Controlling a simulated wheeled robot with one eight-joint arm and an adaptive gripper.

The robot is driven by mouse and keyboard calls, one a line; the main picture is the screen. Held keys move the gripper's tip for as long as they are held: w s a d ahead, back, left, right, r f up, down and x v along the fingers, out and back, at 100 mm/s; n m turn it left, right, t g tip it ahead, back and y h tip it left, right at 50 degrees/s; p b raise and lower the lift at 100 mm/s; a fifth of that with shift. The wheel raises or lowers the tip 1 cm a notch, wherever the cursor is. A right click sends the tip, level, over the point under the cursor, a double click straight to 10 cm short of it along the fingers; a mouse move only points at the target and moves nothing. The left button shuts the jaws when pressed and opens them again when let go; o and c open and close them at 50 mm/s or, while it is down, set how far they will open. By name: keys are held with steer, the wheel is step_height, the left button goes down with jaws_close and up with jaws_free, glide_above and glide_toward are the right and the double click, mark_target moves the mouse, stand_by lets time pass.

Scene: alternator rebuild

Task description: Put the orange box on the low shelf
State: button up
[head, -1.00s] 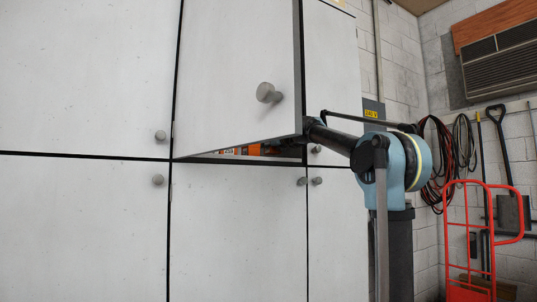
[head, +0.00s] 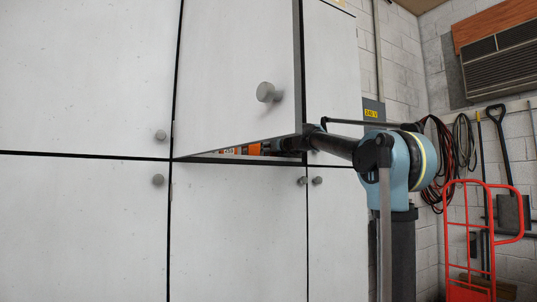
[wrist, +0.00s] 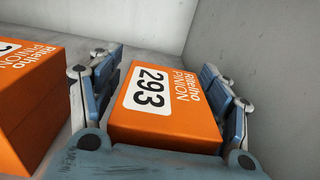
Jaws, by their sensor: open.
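An orange box (wrist: 167,105) marked "Ritelho PINION 293" lies inside a grey cabinet compartment in the wrist view. My gripper (wrist: 161,66) is open, with one blue-padded finger on each side of this box. I cannot tell whether either pad touches it. A second orange box (wrist: 25,95) with similar print stands to the left, outside the left finger. In the head view, a strip of orange (head: 254,149) shows beneath the open cabinet door (head: 240,75). The door hides most of the inside and my gripper there. I cannot tell which shelf is the low shelf.
Closed white cabinet doors (head: 85,225) surround the opening. The open door's edge is close to my forearm. A grey wall (wrist: 265,60) bounds the compartment on the right. A red hand truck (head: 467,235) stands at the right by the block wall.

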steer(key=shift+r, duration=0.1)
steer(key=v, duration=1.1)
steer(key=shift+s+d, duration=0.3)
steer(key=shift+s, duration=0.15)
